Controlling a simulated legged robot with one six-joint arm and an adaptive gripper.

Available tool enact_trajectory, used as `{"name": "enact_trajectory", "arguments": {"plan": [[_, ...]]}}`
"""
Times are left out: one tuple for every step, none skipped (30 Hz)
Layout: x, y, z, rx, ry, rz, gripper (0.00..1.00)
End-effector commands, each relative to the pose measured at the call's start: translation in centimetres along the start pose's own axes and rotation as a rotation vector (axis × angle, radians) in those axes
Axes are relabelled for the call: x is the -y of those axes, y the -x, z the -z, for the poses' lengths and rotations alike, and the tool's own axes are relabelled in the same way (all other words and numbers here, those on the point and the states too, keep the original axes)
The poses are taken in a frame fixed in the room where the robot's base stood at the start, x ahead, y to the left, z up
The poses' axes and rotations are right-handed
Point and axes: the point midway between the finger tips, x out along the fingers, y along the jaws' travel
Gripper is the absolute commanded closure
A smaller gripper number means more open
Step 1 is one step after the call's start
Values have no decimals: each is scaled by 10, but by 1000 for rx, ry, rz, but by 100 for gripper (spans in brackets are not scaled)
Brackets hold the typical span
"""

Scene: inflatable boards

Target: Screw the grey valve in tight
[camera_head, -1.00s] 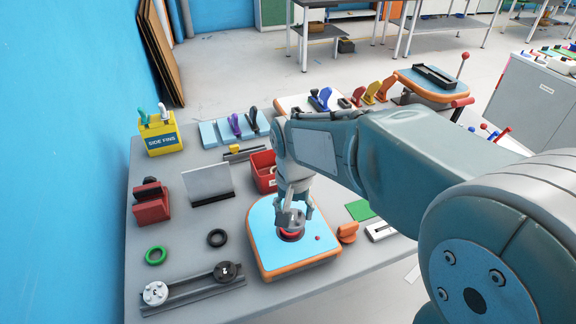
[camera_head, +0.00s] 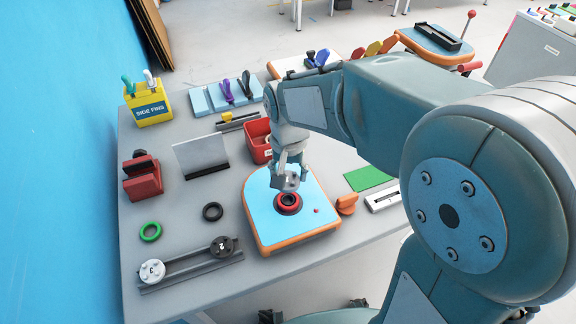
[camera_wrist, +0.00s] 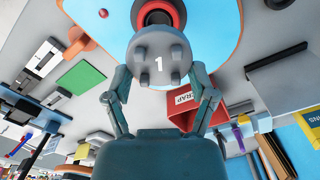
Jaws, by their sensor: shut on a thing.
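My gripper (camera_head: 290,180) is shut on the grey valve (camera_wrist: 158,60), a round knobbed cap marked "1", with a finger on each side. The valve also shows small between the fingers in the head view (camera_head: 291,183). The gripper holds it above the red ring (camera_head: 288,203) on the blue board with orange edges (camera_head: 262,222). The ring's dark centre is uncovered in the head view. In the wrist view the valve covers the lower part of the ring (camera_wrist: 177,8). The gap between valve and ring is hard to judge.
A rail (camera_head: 190,268) at the front left bears a white cap (camera_head: 152,271) and a dark cap (camera_head: 221,246). A green ring (camera_head: 150,232) and a black ring (camera_head: 213,212) lie behind it. A red bin (camera_head: 256,142) stands behind the board. An orange piece (camera_head: 347,204) lies right of it.

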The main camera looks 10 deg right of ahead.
Motion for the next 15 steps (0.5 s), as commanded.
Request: {"name": "enact_trajectory", "arguments": {"plan": [[0,-5,0,2,0,-1,71],[0,-7,0,2,0,-1,71],[0,-11,0,2,0,-1,71],[0,-13,0,2,0,-1,71],[0,-16,0,3,0,-2,71],[0,-19,0,2,0,-1,71],[0,-22,0,2,0,-1,71],[0,-24,0,2,0,-1,71],[0,-27,0,2,0,-1,71],[0,-29,0,2,0,-1,71],[0,-30,0,1,0,-1,71],[0,-32,0,1,0,-1,71],[0,-34,0,1,0,-1,71],[0,-34,0,1,0,-1,71],[0,-35,0,1,0,-1,71]]}}
